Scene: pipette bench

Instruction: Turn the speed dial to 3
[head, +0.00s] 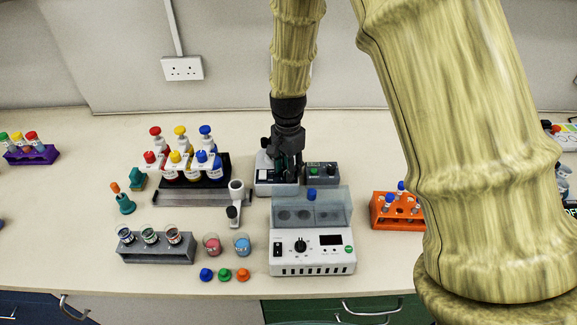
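A white machine (312,252) stands at the front middle of the bench, with a black dial (300,246) on its front panel, beside a dark display. The dial's marks are too small to read. Behind it is a small white device (262,182) with a dark grey control box (321,175) on its right; the box bears small knobs or buttons. I cannot tell which control is the speed dial. My gripper (287,172) points down over the small white device, behind the front machine and apart from its dial. Its fingers are small and dark, so their opening is unclear.
A bottle rack (206,192) stands to the left, with a white pipette-like tool (235,200) beside it. An orange tube rack (396,220) is to the right, partly behind my arm. A grey rack (155,252), two cups and coloured caps lie front left.

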